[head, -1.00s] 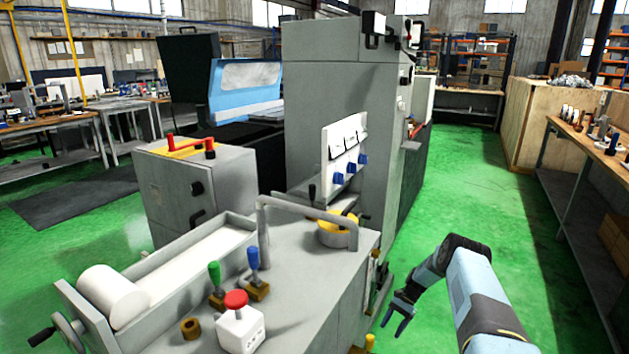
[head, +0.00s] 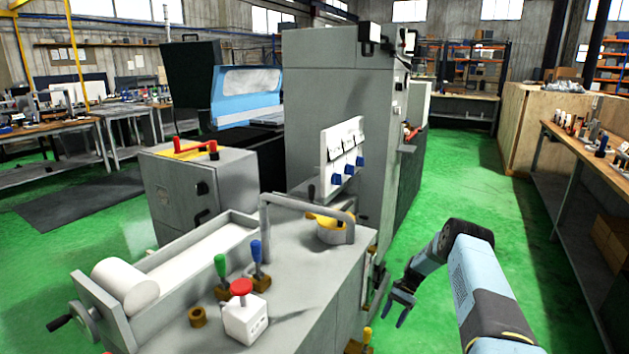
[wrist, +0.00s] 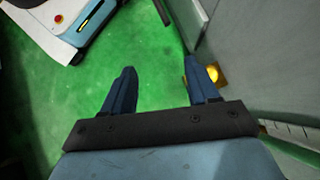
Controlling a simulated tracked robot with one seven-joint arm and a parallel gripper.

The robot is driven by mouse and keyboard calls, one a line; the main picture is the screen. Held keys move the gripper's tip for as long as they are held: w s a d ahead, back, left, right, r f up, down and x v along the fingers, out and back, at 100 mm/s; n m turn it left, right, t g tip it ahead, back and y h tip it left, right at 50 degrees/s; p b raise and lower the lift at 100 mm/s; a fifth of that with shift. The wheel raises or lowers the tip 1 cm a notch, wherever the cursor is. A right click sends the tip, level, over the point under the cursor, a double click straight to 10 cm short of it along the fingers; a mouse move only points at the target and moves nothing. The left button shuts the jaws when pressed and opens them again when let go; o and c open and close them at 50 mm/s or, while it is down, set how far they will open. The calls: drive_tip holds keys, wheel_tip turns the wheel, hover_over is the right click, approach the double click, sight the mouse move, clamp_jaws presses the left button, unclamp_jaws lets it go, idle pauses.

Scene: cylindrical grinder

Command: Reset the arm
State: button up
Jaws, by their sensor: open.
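My gripper (head: 401,306) hangs low on the right side of the grinder in the head view, at the end of my bent blue arm. It is empty. In the wrist view, the two dark blue fingers of my gripper (wrist: 165,85) stand apart with green floor between them. The grey grinder (head: 300,300) fills the middle of the head view, and its side panel (wrist: 265,75) runs along the right of the wrist view. The gripper is beside it, with no contact that I can see.
On the grinder top are a red mushroom button (head: 241,287), a green lever (head: 221,266) and a blue lever (head: 257,252). A yellow-topped part (head: 366,336) sticks out low at its side. A workbench (head: 566,150) stands at right. Green floor (head: 465,190) is clear between.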

wheel_tip(320, 180, up, 37)
drive_tip(key=a+n+t+h, duration=0.3)
drive_tip(key=n+h, duration=0.1)
drive_tip(key=s+a+r+t, duration=0.15)
drive_tip(key=s+r, duration=0.35)
drive_tip(key=r, duration=0.7)
drive_tip(key=s+a+r+n+t+h, duration=0.2)
drive_tip(key=s+r+n+t, duration=0.15)
drive_tip(key=s+r, duration=1.35)
drive_tip(key=s+n+t, duration=0.1)
drive_tip(key=s+t, duration=0.2)
drive_tip(key=s, duration=1.9)
drive_tip(key=shift+s+a+f+t, duration=0.15)
drive_tip(key=shift+s+f+t, duration=0.25)
